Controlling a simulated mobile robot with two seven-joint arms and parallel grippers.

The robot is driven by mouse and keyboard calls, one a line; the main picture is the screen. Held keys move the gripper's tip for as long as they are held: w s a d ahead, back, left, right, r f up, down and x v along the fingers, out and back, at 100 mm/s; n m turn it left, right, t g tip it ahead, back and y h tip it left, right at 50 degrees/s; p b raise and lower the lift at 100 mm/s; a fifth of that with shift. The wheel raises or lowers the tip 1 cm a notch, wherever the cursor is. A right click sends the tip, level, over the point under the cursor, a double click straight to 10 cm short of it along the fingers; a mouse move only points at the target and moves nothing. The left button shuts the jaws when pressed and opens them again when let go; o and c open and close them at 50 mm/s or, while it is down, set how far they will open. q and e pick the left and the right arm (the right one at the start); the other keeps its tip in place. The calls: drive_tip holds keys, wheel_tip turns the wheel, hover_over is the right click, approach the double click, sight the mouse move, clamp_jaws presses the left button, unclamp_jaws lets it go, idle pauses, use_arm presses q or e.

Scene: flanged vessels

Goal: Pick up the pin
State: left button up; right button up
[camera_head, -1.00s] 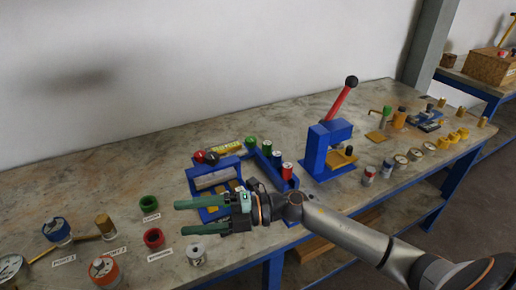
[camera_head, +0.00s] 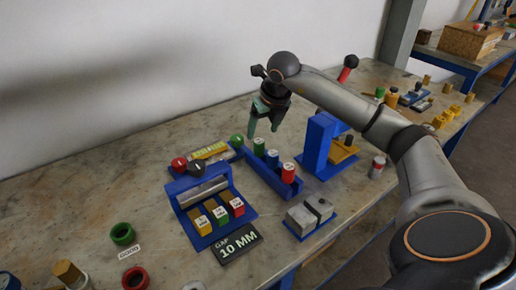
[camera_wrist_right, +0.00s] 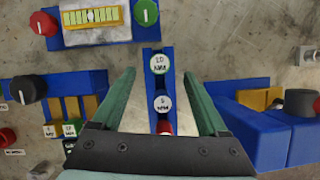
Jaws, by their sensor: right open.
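A narrow blue rack (camera_head: 266,178) holds three upright pins in a row: a green pin (camera_head: 259,146) at the far end, a blue pin (camera_head: 272,159) in the middle and a red pin (camera_head: 288,172) at the near end. My right gripper (camera_head: 264,131) is open and empty, fingers pointing down above the far end of the rack. In the right wrist view, the green pin's labelled top (camera_wrist_right: 160,64) shows between the fingertips (camera_wrist_right: 160,75), and the blue pin's top (camera_wrist_right: 162,103) lies nearer the palm. The red pin is mostly hidden there by the gripper. My left gripper is out of view.
Left of the rack stands a blue fixture (camera_head: 191,184) with coloured blocks and a "GAP 10 MM" sign (camera_head: 238,245). A yellow scale panel (camera_head: 208,151) lies behind it. A blue lever press (camera_head: 318,142) stands close to the rack's right. A grey block (camera_head: 309,213) lies in front.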

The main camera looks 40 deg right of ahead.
sight(259, 141)
drive_tip(key=shift+x, duration=3.6)
clamp_jaws()
drive_tip(key=shift+r, duration=0.1)
